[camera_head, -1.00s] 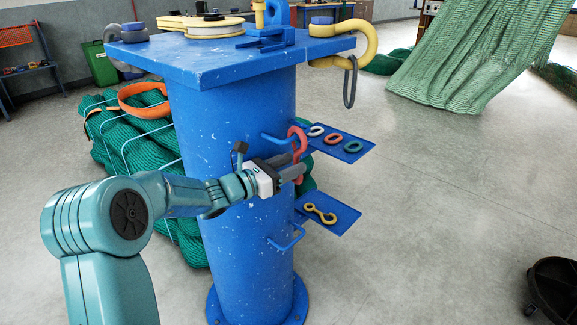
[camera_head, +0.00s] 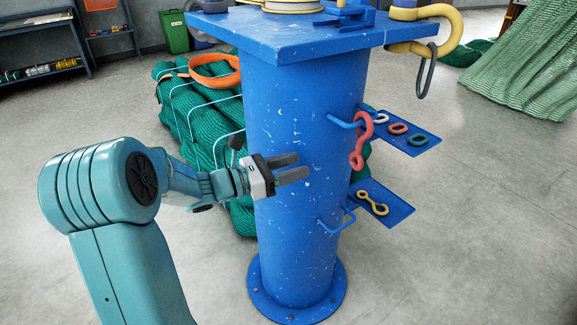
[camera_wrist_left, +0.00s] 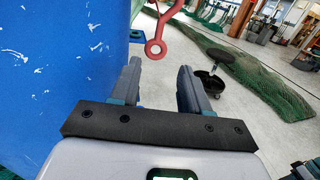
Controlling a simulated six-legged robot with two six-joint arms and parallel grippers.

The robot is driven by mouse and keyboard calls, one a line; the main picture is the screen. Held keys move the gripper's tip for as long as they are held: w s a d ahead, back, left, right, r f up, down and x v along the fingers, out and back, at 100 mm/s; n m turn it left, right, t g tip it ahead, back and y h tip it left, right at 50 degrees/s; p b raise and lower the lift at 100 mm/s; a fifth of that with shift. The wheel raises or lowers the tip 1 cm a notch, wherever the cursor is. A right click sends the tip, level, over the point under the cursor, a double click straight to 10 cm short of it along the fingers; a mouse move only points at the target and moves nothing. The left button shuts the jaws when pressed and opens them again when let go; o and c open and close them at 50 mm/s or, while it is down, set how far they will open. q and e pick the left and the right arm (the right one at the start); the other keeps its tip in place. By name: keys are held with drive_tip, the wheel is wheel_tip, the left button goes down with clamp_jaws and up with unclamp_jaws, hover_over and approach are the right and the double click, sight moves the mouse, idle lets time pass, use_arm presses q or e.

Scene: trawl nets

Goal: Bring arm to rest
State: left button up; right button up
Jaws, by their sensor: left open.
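My left gripper (camera_head: 291,167) is open and empty, in front of the blue pillar (camera_head: 297,225) in the head view. In the left wrist view its two fingers (camera_wrist_left: 158,85) stand apart with nothing between them. A red hook (camera_head: 361,142) hangs from a blue bracket (camera_head: 343,122) on the pillar's right side, to the right of the fingertips. The red hook also shows in the left wrist view (camera_wrist_left: 158,32), with its ring end beyond the fingers. My right gripper is not in view.
Two blue shelves jut from the pillar's right; the upper shelf (camera_head: 424,146) holds several small rings, and the lower shelf (camera_head: 392,215) a yellow hook (camera_head: 372,203). A bundled green net (camera_head: 205,115) lies behind the pillar. A yellow shackle (camera_head: 438,32) hangs off the top plate (camera_head: 330,38).

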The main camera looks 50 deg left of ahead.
use_arm(q)
drive_tip(key=shift+s+a, duration=0.1)
drive_tip(key=shift+s, duration=0.3)
drive_tip(key=d+f+m+g+h, duration=0.2)
drive_tip(key=d+f+g, duration=0.2)
drive_tip(key=d+f, duration=0.3)
drive_tip(key=d+f+m+g+h, duration=0.1)
drive_tip(key=d+f+m+g, duration=0.3)
drive_tip(key=f, duration=0.6)
drive_tip(key=s+d+f+m+g+y, duration=0.2)
drive_tip(key=s+d+f+m+g, duration=0.4)
drive_tip(key=d+f+m, duration=0.65)
drive_tip(key=s+d+f+m+g+y, duration=0.25)
drive_tip(key=s+d+f+m, duration=0.55)
drive_tip(key=d+f+m, duration=0.4)
drive_tip(key=w+d+r+p+v, duration=0.1)
drive_tip(key=d+p+v, duration=0.1)
drive_tip(key=p+v, duration=1.3)
drive_tip(key=shift+w+r+p, duration=0.35)
drive_tip(key=shift+r, duration=0.5)
drive_tip(key=shift+w+d+f+g+h, duration=0.1)
drive_tip(key=shift+g+h, duration=0.15)
